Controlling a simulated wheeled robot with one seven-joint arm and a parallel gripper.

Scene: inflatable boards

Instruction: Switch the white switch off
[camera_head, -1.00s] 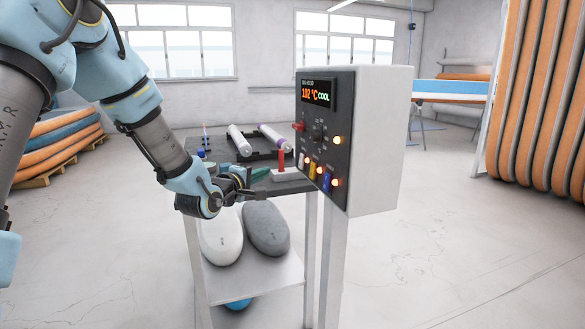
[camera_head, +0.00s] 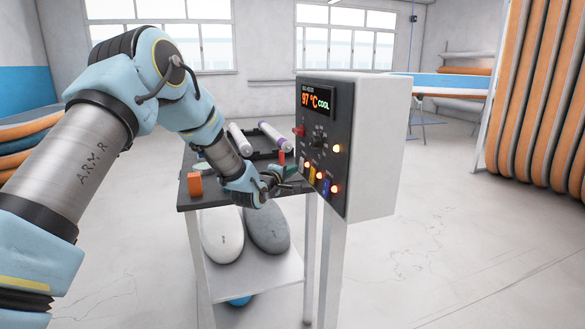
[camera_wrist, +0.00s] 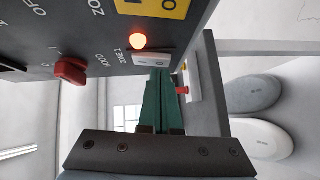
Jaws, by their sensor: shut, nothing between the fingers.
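The white switch (camera_head: 301,162) is at the lower left of the dark panel on the control box (camera_head: 372,140). In the wrist view the white rocker switch (camera_wrist: 151,59) lies just beyond my fingertips, with an orange lamp (camera_wrist: 138,41) glowing beside it. My gripper (camera_head: 289,173) is in front of the panel's lower left. Its green fingers are shut with nothing between them, and in the wrist view the fingertips (camera_wrist: 158,74) reach the switch's edge. I cannot tell whether they touch it. The display (camera_head: 317,99) reads 97 °C COOL.
Yellow (camera_head: 319,176) and blue (camera_head: 327,186) switches sit beside the white one, with lit lamps. A red knob (camera_wrist: 70,71) is near. A dark-topped cart (camera_head: 190,204) stands under my gripper, carrying an orange block (camera_head: 195,184) and rolled tubes. Open floor lies right.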

